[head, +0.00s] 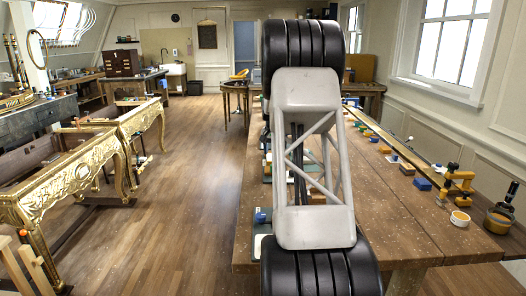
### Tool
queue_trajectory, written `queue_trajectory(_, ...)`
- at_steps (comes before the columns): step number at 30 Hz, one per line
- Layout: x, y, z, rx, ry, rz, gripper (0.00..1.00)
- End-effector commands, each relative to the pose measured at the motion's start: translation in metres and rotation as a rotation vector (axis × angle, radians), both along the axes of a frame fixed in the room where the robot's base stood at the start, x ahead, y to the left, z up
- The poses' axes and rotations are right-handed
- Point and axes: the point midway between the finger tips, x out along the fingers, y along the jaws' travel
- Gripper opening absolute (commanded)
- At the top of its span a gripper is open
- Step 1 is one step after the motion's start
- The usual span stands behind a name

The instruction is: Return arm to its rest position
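My arm (307,160) stands folded up in the middle of the head view, its grey truss link between black ribbed joints. It blocks much of the long wooden workbench (405,225) behind it. My gripper does not show in this view, so I cannot see its fingers or whether it holds anything.
Small blocks, a yellow-and-black clamp (460,183), a small cup (460,218) and a dark pot (498,220) line the bench's right side. A gilt console (75,180) stands at left. The wooden floor (190,200) between is clear.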

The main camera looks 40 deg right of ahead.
Motion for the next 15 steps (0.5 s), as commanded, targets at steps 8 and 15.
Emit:
queue_trajectory(8,0.000,0.000,0.000,0.000,0.000,0.000,0.52)
queue_trajectory(15,0.002,0.015,0.007,-0.003,-0.003,0.018,0.52)
